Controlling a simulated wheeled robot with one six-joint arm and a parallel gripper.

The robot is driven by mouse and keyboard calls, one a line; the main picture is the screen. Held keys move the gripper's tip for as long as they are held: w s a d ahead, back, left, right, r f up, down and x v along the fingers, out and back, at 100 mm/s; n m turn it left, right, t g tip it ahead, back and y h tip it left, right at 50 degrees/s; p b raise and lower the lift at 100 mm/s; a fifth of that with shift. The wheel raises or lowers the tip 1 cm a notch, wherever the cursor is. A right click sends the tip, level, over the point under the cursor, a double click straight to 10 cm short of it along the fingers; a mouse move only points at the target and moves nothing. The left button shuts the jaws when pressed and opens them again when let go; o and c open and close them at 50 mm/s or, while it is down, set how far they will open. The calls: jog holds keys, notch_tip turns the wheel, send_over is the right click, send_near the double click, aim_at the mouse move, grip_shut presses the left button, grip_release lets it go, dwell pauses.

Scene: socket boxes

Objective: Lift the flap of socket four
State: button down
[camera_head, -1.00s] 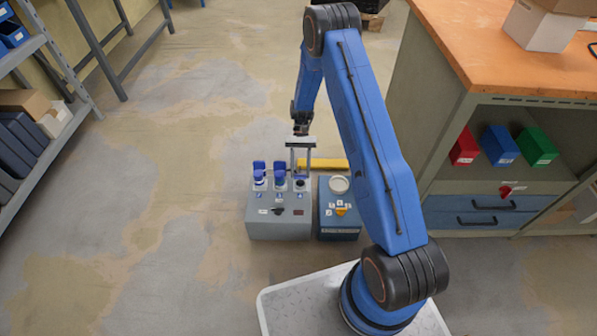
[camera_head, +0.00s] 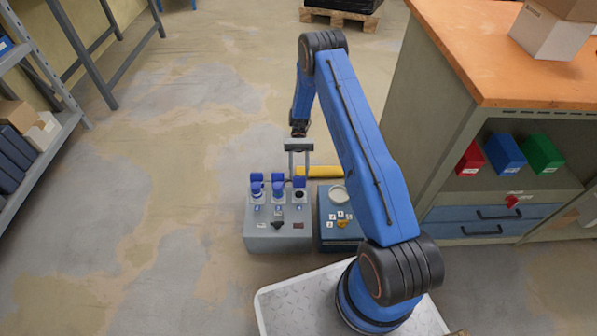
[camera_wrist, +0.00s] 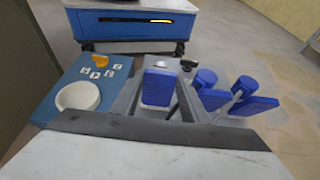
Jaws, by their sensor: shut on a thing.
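A grey socket box (camera_head: 263,238) stands on the floor. It bears sockets with blue flaps, in a row; the number labels are too small to read surely. The left flap (camera_head: 256,178) and middle flap (camera_head: 278,178) appear raised behind their sockets. My gripper (camera_head: 298,172) reaches down over the rightmost socket, which shows a dark opening (camera_head: 299,194). In the wrist view my gripper (camera_wrist: 160,72) has its two grey fingers on either side of the rightmost blue flap (camera_wrist: 158,88), shut on it. Two other blue flaps (camera_wrist: 256,105) are to the right there.
A blue box (camera_head: 340,237) with a white round part (camera_head: 337,194) and an orange knob (camera_head: 343,223) stands close on the right. A yellow bar (camera_head: 322,172) lies behind. A cabinet (camera_head: 450,150) rises at right. The floor at left is clear.

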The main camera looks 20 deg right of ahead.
jog(key=shift+w+d+f, duration=0.1)
jog(key=shift+w+f, duration=0.15)
jog(key=shift+w, duration=0.15)
dwell(0.3)
jog(key=c, duration=1.1)
grip_release()
jog(key=shift+f, duration=0.1)
jog(key=v, duration=1.7)
jog(key=shift+w+r, duration=0.2)
jog(key=shift+r, duration=0.05)
jog(key=shift+d, duration=0.15)
